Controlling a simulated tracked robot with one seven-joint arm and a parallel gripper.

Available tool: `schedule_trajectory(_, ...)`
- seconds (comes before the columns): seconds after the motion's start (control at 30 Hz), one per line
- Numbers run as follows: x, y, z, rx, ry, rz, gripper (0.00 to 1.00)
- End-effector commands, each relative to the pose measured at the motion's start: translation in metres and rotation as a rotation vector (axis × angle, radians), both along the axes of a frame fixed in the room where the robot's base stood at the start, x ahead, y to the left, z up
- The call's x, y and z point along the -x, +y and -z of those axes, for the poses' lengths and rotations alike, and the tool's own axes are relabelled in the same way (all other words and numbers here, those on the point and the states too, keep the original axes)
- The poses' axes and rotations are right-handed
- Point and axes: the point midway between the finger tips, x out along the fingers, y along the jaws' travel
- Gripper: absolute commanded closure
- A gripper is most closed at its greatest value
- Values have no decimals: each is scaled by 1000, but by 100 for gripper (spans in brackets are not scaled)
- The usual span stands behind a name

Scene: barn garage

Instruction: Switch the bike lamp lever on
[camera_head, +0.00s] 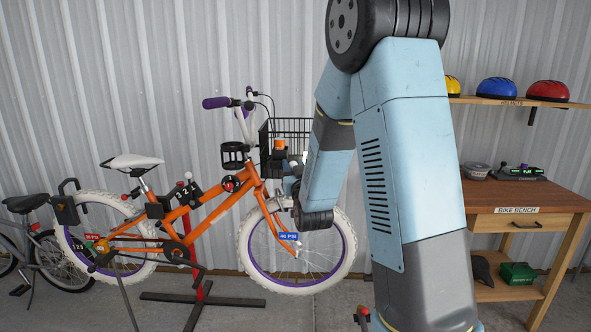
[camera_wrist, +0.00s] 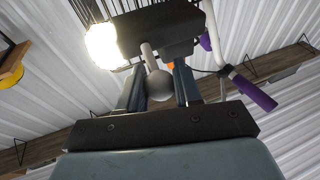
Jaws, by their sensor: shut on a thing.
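The orange bike (camera_head: 215,205) is held on a stand, with its front end near my arm. In the wrist view, the dark lamp box (camera_wrist: 165,28) is above my gripper (camera_wrist: 158,88), and the round lamp (camera_wrist: 104,45) at its left end glows bright white-yellow. A grey lever (camera_wrist: 150,58) with a ball knob (camera_wrist: 159,86) comes down from the box. The knob is between my two fingers, which are shut on the lever. In the head view my arm covers part of the bike's front, and the lever cannot be made out.
A black wire basket (camera_head: 287,128) and a purple handlebar grip (camera_head: 216,102) are close to my arm. The wooden bike bench (camera_head: 520,195) stands at the right, below a helmet shelf (camera_head: 520,102). A second bike (camera_head: 50,245) is at the far left.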

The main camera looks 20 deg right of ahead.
Motion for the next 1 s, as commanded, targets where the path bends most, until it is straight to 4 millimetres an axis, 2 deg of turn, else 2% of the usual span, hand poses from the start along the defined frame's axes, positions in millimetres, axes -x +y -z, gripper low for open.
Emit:
schedule_trajectory(0.33,-1,0,-1,-3,8,-1,97)
schedule_trajectory(0.37,-1,0,-1,-3,8,-1,63)
schedule_trajectory(0.6,0,0,-1,-2,8,1,42)
schedule_trajectory(1.0,4,0,3,-3,9,2,42)
